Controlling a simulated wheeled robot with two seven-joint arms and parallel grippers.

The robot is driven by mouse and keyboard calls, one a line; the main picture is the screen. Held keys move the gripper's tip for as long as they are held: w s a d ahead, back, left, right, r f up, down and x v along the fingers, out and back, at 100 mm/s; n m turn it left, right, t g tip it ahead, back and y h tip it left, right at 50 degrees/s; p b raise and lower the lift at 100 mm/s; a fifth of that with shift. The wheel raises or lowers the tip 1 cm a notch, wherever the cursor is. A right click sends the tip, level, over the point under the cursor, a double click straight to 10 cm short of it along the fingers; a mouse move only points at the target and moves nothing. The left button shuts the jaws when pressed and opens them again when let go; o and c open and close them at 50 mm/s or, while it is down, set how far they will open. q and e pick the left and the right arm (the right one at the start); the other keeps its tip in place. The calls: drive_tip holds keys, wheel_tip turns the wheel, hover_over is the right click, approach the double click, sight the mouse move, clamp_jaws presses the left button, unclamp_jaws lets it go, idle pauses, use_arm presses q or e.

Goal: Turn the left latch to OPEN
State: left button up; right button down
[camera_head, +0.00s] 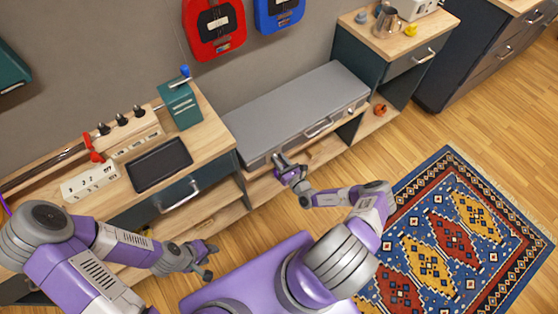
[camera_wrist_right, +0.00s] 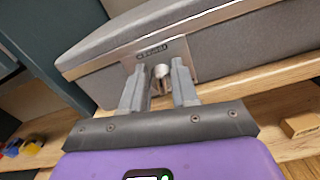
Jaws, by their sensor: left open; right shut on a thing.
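A long grey case (camera_head: 295,110) lies on the low middle part of the bench. Its left latch is a metal plate with a small label (camera_wrist_right: 152,52) and a round knob (camera_wrist_right: 162,74), on the front face near the left end. My right gripper (camera_head: 279,161) is at this end; in the right wrist view its two fingers (camera_wrist_right: 160,85) are on either side of the knob and shut on it. The fingers hide part of the knob, and the label is too small to read surely. My left gripper (camera_head: 207,262) is open and empty, low and in front of the bench.
A silver handle (camera_head: 318,128) is on the case front. A dark tray (camera_head: 160,165) and a green box (camera_head: 182,106) are on the left worktop. A metal jug (camera_head: 386,22) stands on the right cabinet. A patterned rug (camera_head: 460,235) lies on the floor at right.

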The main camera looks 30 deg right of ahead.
drive_tip(key=m, duration=0.2)
drive_tip(key=m+b, duration=0.1)
drive_tip(key=m, duration=0.4)
drive_tip(key=shift+d+f+b, duration=0.25)
drive_tip(key=shift+d+b, duration=0.1)
drive_tip(key=shift+d+f+m+b, duration=0.15)
drive_tip(key=shift+m+b, duration=0.6)
drive_tip(key=shift+m, duration=1.4)
drive_tip(key=shift+f+m+b, duration=0.2)
drive_tip(key=shift+m+b, duration=0.5)
drive_tip(key=shift+m, duration=1.45)
drive_tip(key=c, duration=0.8)
unclamp_jaws()
drive_tip(key=shift+c, duration=0.2)
